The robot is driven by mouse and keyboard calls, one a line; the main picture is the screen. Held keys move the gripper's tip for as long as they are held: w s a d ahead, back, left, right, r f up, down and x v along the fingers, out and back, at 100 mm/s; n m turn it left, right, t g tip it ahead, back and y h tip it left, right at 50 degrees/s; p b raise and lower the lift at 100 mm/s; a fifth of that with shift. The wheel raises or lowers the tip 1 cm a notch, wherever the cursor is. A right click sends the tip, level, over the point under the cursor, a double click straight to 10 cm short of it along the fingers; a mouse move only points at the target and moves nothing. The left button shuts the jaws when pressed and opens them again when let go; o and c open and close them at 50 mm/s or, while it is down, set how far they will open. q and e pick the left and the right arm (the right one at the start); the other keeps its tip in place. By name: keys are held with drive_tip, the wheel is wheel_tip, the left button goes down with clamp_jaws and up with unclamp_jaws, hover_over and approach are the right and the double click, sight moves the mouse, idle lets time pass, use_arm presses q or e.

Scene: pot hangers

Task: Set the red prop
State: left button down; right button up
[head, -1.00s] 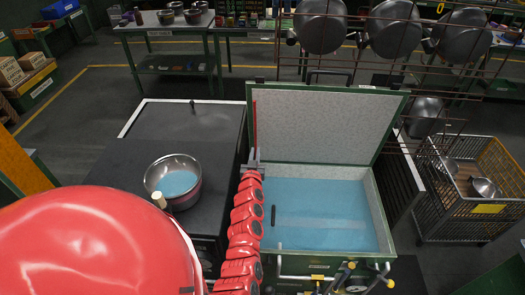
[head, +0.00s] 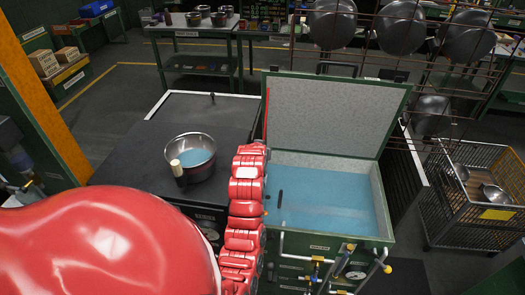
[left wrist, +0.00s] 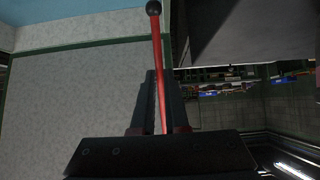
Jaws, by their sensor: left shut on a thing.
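The red prop (left wrist: 157,60) is a thin rod with a dark ball end, seen in the left wrist view between my gripper's fingers. In the head view it shows as a thin red line (head: 266,112) along the left edge of the open lid (head: 335,115). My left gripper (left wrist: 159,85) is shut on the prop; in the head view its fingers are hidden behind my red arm. The lid stands raised behind the green tank (head: 388,235), which holds blue liquid (head: 325,200). Whether the prop touches the tank rim cannot be told. My right gripper is not in view.
A steel pot (head: 190,155) stands on the dark counter (head: 215,120) left of the tank. Pipes and valves (head: 330,265) run along the tank front. Pans hang on a rack (head: 400,35) behind the lid. A wire cart (head: 480,205) stands at the right.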

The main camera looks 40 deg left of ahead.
use_arm(q)
drive_tip(key=shift+r, duration=0.1)
idle(0.3)
drive_tip(key=c, duration=0.9)
unclamp_jaws()
drive_tip(key=shift+s+d+r, duration=0.1)
drive_tip(key=shift+s+d, duration=0.05)
drive_tip(key=shift+s, duration=0.05)
drive_tip(key=p+v, duration=1.1)
drive_tip(key=v, duration=0.6)
drive_tip(key=shift+r, duration=0.2)
